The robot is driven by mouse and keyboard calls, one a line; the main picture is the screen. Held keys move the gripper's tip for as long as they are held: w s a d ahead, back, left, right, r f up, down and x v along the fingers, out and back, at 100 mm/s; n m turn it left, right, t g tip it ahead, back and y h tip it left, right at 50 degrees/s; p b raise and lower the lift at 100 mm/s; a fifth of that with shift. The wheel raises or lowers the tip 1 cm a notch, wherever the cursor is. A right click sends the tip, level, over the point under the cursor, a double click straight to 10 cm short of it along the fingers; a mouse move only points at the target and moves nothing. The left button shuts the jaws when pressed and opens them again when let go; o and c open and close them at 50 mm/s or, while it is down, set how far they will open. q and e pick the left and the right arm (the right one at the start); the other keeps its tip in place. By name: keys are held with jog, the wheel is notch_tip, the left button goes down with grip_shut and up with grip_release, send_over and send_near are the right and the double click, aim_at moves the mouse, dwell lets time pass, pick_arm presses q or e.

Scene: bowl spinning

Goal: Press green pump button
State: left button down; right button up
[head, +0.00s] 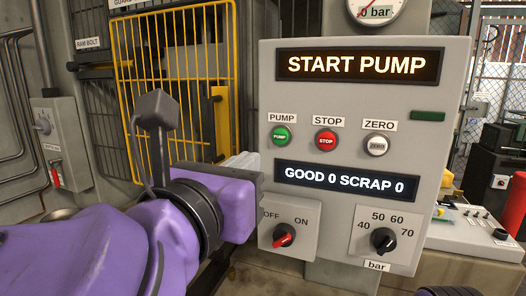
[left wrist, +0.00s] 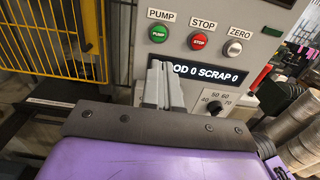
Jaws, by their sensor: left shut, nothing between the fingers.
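The green pump button (head: 281,136) is on the grey control panel (head: 350,104), under a PUMP label, left of the red stop button (head: 326,141) and grey zero button (head: 376,145). The panel's upper display (head: 360,65) reads START PUMP. My left gripper (head: 247,162) is at the panel's left edge, lower left of the green button in the head view. In the left wrist view its grey fingers (left wrist: 164,68) are shut and empty, below the green button (left wrist: 158,34) and overlapping the lower display. My right gripper is not in view.
The lower display (head: 345,178) reads GOOD 0 SCRAP 0. Below are an OFF/ON switch (head: 284,236) with a red knob and a black bar dial (head: 383,241). A yellow wire guard (head: 172,62) stands to the left. A gauge (head: 375,8) sits above.

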aim_at(280, 138)
pick_arm(q)
jog(key=p+x, duration=0.4)
jog(key=x, duration=0.8)
jog(key=shift+p, duration=0.4)
jog(key=shift+w+d+f, duration=0.15)
jog(key=shift+w, duration=0.5)
